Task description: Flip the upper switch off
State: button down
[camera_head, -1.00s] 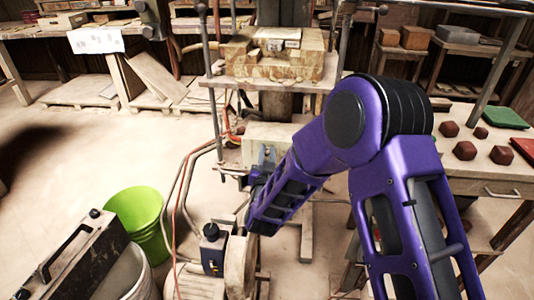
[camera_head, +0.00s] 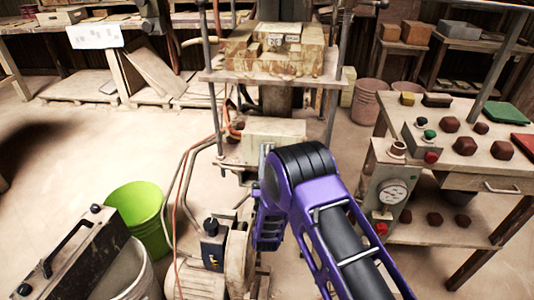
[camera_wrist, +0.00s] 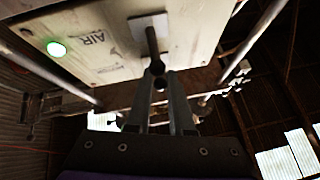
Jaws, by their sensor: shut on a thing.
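The switch is a dark lever (camera_wrist: 153,42) on a small metal plate, fixed to a pale box (camera_wrist: 95,35) marked "AIR". My gripper (camera_wrist: 158,72) is seen in the wrist view with its fingertips together at the lever's free end, shut on it. A lit green lamp (camera_wrist: 57,48) is on the same box, left of the lever. I see only one switch clearly.
A side table (camera_head: 470,178) with a gauge and knobs is at right. A motor (camera_head: 235,262), hoses and a green bucket (camera_head: 138,207) are at lower left. Open floor is between.

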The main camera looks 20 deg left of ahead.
jog(key=shift+a+f+t+y, duration=0.15)
jog(key=shift+f+t+y, duration=0.05)
jog(key=shift+t+y, duration=0.2)
dwell(0.5)
jog(key=c, duration=0.8)
grip_release()
jog(key=shift+f, duration=0.1)
jog(key=v, duration=1.7)
jog(key=shift+w+f, duration=0.1)
jog(key=shift+f, duration=0.2)
